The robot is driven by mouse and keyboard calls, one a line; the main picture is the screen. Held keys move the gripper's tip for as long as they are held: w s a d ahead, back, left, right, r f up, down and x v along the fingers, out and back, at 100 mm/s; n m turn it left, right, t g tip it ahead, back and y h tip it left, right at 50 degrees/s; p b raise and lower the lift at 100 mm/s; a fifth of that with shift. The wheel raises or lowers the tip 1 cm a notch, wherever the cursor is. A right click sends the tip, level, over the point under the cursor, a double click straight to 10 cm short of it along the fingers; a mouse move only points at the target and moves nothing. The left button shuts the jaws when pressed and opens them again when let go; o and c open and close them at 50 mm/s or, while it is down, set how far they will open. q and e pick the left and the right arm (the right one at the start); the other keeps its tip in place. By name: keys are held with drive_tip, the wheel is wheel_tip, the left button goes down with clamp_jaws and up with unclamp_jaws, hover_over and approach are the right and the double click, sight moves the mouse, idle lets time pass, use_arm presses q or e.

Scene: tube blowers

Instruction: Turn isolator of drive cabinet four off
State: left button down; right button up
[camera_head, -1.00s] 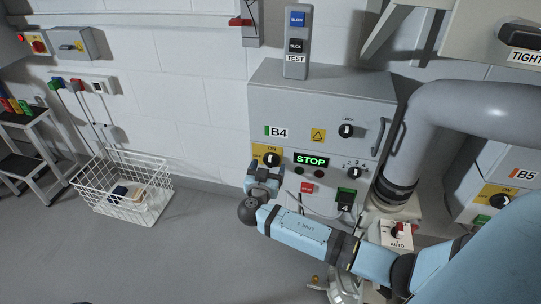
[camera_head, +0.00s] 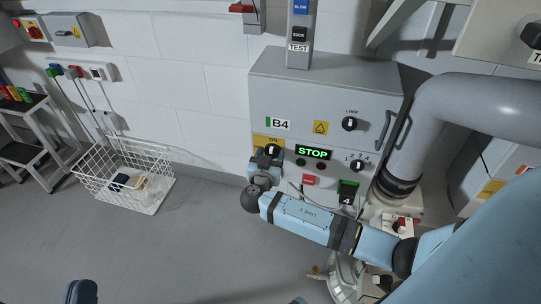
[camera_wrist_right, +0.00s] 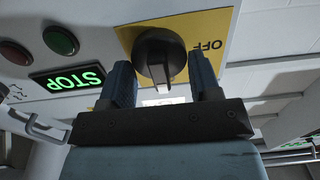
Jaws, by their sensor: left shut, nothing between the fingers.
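The grey drive cabinet B4 (camera_head: 335,100) stands against the wall, with a lit green STOP display (camera_head: 313,152). Its isolator is a black rotary knob (camera_head: 271,151) on a yellow plate, upper left of the front. My right gripper (camera_head: 265,163) is at this knob. In the right wrist view the knob (camera_wrist_right: 160,57) sits between the two spread fingers of the right gripper (camera_wrist_right: 161,82), and the word OFF shows upside down beside it. Firm contact cannot be seen. My left gripper (camera_head: 80,291) is shut and empty, partly cut off at the bottom left.
A white wire basket (camera_head: 125,178) stands on the floor to the left. A large grey pipe (camera_head: 480,100) and another cabinet (camera_head: 500,180) are at the right. A test pendant (camera_head: 299,30) is above B4. The floor left of B4 is mostly clear.

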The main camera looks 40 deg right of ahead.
use_arm(q)
drive_tip(key=shift+r, duration=0.1)
use_arm(e)
drive_tip(key=shift+n, duration=0.3)
drive_tip(key=n+p, duration=0.1)
drive_tip(key=n, duration=0.2)
drive_tip(key=shift+r+n, duration=0.1)
drive_tip(key=shift+n, duration=0.2)
drive_tip(key=shift+w+n, duration=0.1)
drive_tip(key=shift+n, duration=0.4)
drive_tip(key=shift+n+p, duration=0.35)
drive_tip(key=shift+n, duration=0.05)
use_arm(q)
drive_tip(key=s+a+f+g+y+p, duration=0.1)
drive_tip(key=a+f+g+y+p, duration=0.3)
drive_tip(key=f, duration=0.5)
drive_tip(key=shift+a+f+g+p, duration=0.15)
drive_tip(key=shift+f+g+p, duration=0.15)
drive_tip(key=shift+p, duration=0.35)
use_arm(e)
drive_tip(key=n, duration=1.1)
drive_tip(key=shift+w+a+f+n, duration=0.1)
drive_tip(key=shift+w+f+n, duration=0.1)
drive_tip(key=shift+n, duration=0.2)
use_arm(q)
drive_tip(key=shift+s+a, duration=0.1)
drive_tip(key=shift+s, duration=0.05)
drive_tip(key=shift+s+f+y, duration=0.15)
drive_tip(key=shift+f+y, duration=0.15)
